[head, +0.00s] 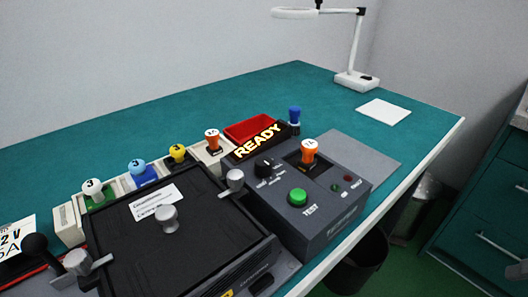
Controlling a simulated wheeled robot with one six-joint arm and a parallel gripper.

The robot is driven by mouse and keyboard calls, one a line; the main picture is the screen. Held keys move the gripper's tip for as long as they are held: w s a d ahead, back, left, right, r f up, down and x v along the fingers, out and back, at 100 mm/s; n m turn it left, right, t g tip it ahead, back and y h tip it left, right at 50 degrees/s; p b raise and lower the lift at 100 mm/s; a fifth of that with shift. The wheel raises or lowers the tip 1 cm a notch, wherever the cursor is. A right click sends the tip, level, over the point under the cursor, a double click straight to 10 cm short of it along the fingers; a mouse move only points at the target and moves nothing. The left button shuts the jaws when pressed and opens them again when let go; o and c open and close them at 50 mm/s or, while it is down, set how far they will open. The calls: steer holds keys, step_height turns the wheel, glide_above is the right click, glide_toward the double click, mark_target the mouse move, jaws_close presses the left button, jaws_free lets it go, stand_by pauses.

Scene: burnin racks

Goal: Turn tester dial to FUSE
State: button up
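The tester (330,208) is a dark grey box on the teal bench, right of centre in the head view. Its black dial (265,166) sits on the top face at the upper left, with small labels around it that are too small to read. Which setting the dial points to cannot be told. A large green TEST button (298,196) is in front of the dial. A sign (257,142) behind the dial glows READY in yellow. My gripper is not in view.
Left of the tester is a black lidded unit (205,235) with silver knobs. Behind it stand several modules with coloured, numbered knobs, a red tray (250,127) and a blue-topped peg (294,115). A lamp (355,80) and white sheet (383,112) are at the back right.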

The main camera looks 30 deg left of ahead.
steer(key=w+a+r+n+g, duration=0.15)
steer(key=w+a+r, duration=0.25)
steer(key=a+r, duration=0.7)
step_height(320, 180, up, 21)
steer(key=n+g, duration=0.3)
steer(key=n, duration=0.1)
glide_above(263, 161)
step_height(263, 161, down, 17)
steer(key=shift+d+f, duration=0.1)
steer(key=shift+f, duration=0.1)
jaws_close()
